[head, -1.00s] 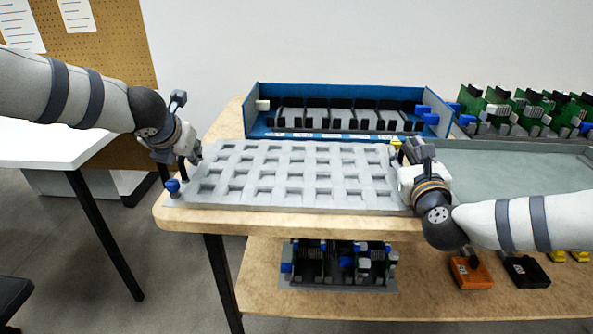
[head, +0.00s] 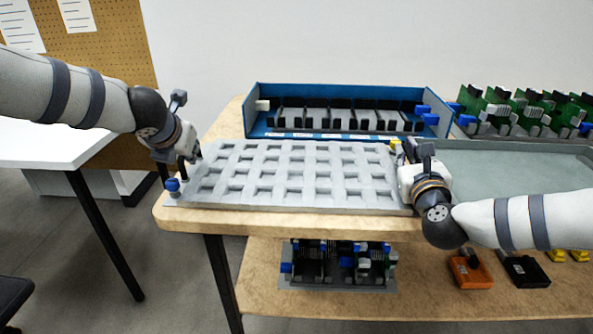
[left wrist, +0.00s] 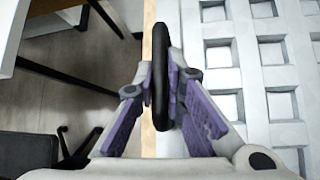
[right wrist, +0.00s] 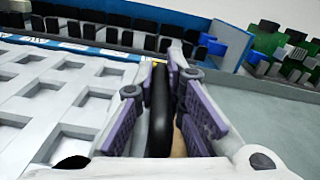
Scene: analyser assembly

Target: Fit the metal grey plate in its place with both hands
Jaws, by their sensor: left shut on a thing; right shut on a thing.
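The metal grey plate (head: 290,175), a wide slab with rows of square pockets, lies level over the front left of the wooden table. My left gripper (head: 193,157) is at its left end, shut on a black handle (left wrist: 160,80). My right gripper (head: 404,156) is at its right end, shut on another black handle (right wrist: 158,110). The plate also shows at the right of the left wrist view (left wrist: 280,75) and the left of the right wrist view (right wrist: 70,95). Its underside is hidden, so I cannot tell whether it touches the table.
A blue rack (head: 350,135) with black slots stands just behind the plate. A flat grey tray (head: 520,165) lies to the right, with green boards (head: 510,108) behind it. A blue knob (head: 173,186) is by the front left corner. Parts stand on the lower shelf (head: 420,300).

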